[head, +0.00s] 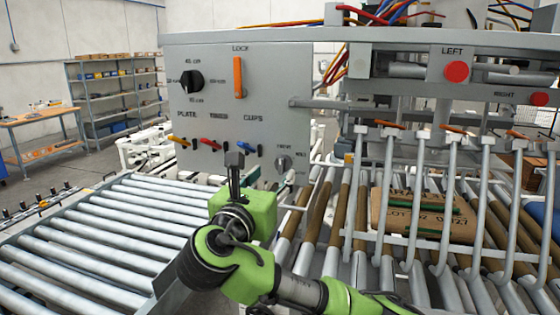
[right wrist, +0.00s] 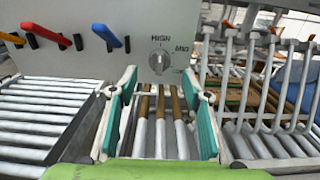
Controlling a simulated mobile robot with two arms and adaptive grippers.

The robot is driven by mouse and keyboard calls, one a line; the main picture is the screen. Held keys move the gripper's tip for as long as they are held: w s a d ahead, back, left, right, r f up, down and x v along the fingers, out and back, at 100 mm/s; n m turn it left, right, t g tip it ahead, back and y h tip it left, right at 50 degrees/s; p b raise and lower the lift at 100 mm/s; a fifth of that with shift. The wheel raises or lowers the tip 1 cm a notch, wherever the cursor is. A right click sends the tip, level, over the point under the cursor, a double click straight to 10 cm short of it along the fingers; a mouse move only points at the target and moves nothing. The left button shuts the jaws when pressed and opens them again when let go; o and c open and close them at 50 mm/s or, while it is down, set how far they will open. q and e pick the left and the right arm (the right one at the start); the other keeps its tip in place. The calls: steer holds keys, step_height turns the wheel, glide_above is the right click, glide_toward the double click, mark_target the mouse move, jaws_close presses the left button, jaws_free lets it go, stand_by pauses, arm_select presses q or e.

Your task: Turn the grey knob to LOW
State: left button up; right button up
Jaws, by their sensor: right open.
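The grey knob (head: 283,163) sits at the lower right of the grey control panel (head: 285,95). In the right wrist view the knob (right wrist: 159,62) is ahead of the fingers, near the middle top. Labels reading HIGH and MID show around it; a third label at its lower right is partly cut by a finger. The knob's ridge looks roughly upright, towards HIGH. My right gripper (head: 234,165) is in front of the panel, left of the knob in the head view. Its teal-padded fingers (right wrist: 160,80) are apart and empty, not touching the knob. My left gripper is out of view.
A black knob (head: 191,81), an orange handle (head: 239,77) and several small coloured levers (head: 210,144) are on the panel. A roller conveyor (head: 120,225) lies left. Bent metal bars (head: 450,190) and a cardboard box (head: 400,212) are at right. Red buttons (head: 456,71) are above.

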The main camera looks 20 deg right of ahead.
mark_target(280, 166)
steer(key=p+x, duration=0.1)
steer(key=x, duration=0.4)
steer(key=shift+w+d+r+p, duration=0.1)
steer(key=shift+w+d+p, duration=0.2)
steer(key=shift+p, duration=0.1)
steer(key=shift+w+d, duration=0.2)
steer(key=shift+w, duration=0.2)
steer(key=c, duration=1.1)
